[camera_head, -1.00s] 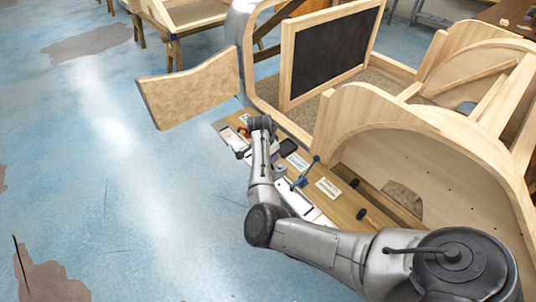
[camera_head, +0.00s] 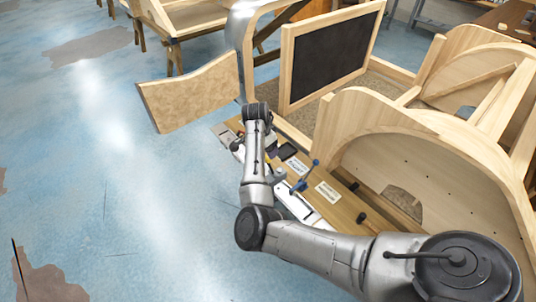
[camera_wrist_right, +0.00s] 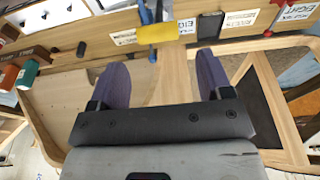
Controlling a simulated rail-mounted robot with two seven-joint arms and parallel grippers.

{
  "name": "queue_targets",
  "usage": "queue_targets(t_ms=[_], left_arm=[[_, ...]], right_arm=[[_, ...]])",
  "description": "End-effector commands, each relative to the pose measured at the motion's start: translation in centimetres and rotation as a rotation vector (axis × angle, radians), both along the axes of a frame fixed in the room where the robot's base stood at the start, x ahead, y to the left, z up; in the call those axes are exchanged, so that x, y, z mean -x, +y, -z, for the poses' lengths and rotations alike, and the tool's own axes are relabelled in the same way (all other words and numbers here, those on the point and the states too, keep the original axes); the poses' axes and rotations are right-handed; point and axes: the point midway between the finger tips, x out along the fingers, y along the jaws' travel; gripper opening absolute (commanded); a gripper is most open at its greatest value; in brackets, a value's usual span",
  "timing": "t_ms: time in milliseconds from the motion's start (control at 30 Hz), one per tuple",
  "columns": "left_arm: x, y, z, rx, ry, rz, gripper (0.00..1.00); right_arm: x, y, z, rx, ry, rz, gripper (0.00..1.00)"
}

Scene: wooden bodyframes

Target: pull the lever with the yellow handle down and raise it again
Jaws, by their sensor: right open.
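The yellow handle (camera_wrist_right: 158,33) shows at the top middle of the right wrist view, with blue parts just above it. My right gripper (camera_wrist_right: 162,78) is open, its two purple fingers apart and empty. The handle appears beyond the fingertips, roughly in line with the gap between them; I cannot tell how far off it is. No yellow handle can be made out there. My left gripper is not in view.
A blue lever (camera_head: 304,178) stands on the board beside white label cards (camera_head: 327,192). A curved wooden panel (camera_head: 190,90) is left of my wrist. A wooden frame with a dark panel (camera_head: 335,55) rises behind. In the wrist view, a red part (camera_wrist_right: 277,17) is at the top right.

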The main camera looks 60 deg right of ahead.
Motion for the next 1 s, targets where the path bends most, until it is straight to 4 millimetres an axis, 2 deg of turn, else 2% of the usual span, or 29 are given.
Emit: queue_targets(t_ms=[33,200,400,833,1000], left_arm=[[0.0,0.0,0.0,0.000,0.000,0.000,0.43],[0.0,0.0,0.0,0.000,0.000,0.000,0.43],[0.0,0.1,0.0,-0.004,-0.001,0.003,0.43],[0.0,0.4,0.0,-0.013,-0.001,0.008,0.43],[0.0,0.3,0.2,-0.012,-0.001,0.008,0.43]], right_arm=[[-0.1,0.2,-1.1,0.001,-0.003,0.000,0.72],[-0.2,0.8,-3.7,0.001,-0.002,0.002,0.72],[-0.4,1.2,-5.6,-0.001,-0.001,0.000,0.72],[-0.4,1.3,-6.2,0.000,0.001,0.000,0.72],[-0.3,1.5,-5.7,0.012,0.029,-0.048,0.57]])
